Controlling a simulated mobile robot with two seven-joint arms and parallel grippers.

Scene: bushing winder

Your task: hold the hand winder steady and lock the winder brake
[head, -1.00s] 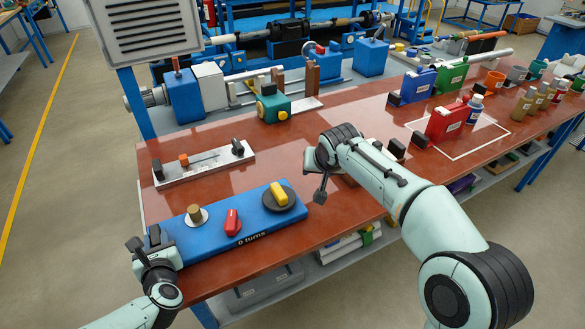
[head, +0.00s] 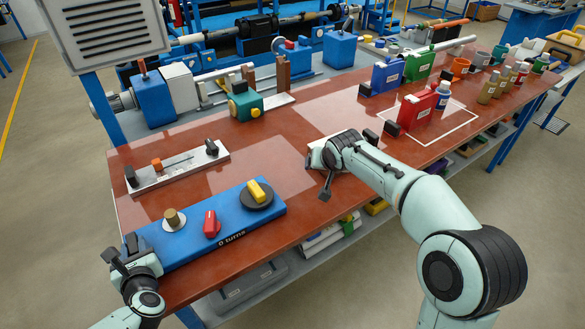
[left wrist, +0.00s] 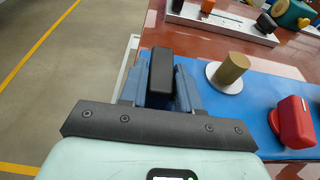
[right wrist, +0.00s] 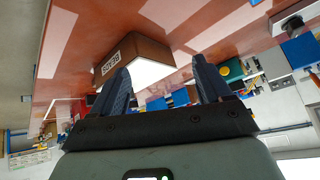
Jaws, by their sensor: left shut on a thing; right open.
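The hand winder (head: 184,241) is a blue base lying at the table's near left corner, marked "0 turns". On it stand a brass-coloured post (head: 172,219) on a white disc, a red knob (head: 211,224) and a yellow handle (head: 258,191) on a black disc. I cannot tell for certain which part is the brake. My left gripper (head: 122,262) is shut on a black grip (left wrist: 161,75) at the winder's left end. My right gripper (right wrist: 160,75) is open and empty, right of the winder and apart from it; its fingertips are unclear in the head view.
A grey strip with black and orange parts (head: 178,167) lies behind the winder. A green unit (head: 245,101) stands farther back. Red (head: 417,109), green and blue holders stand at right. The middle tabletop is clear.

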